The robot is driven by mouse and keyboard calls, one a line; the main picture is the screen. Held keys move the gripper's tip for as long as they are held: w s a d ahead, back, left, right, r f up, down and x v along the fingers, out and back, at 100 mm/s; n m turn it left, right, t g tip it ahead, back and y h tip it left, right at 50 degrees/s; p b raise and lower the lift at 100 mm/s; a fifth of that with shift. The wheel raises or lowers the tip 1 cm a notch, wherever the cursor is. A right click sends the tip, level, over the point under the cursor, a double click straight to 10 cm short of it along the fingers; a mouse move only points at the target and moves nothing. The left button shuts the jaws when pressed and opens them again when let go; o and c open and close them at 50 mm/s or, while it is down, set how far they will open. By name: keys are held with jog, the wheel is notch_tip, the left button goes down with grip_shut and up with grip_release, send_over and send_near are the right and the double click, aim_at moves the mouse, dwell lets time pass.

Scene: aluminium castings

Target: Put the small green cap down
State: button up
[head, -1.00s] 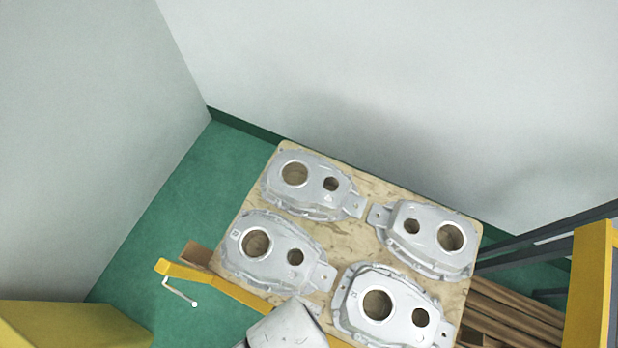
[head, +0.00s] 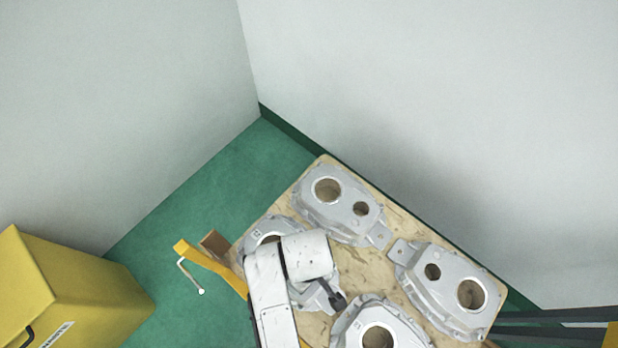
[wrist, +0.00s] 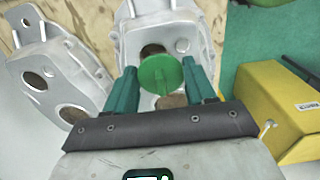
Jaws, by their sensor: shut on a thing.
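The small green cap (wrist: 168,82) is a round disc with a raised rib, seen in the wrist view between the fingers of my gripper (wrist: 161,76). The two dark green fingers are shut on it. Behind the cap is a grey aluminium casting (wrist: 204,42) with round holes; the cap partly covers one hole. I cannot tell the gap between cap and casting. In the head view my arm reaches over the wooden board, partly hiding the left casting (head: 254,231). The cap cannot be made out there.
Other castings lie on the board (head: 378,262): one at the back (head: 318,208), one at the right (head: 440,292) and one in front (head: 350,325). A yellow box (head: 60,285) stands on the green floor at left. Walls meet behind the board.

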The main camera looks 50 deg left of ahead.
jog(key=shift+w+a+f, duration=0.3)
jog(key=shift+f, duration=0.2)
jog(key=shift+w+a+f, duration=0.1)
jog(key=shift+f, duration=1.7)
jog(key=o, duration=1)
notch_tip(320, 180, up, 12)
jog(key=shift+r, duration=0.1)
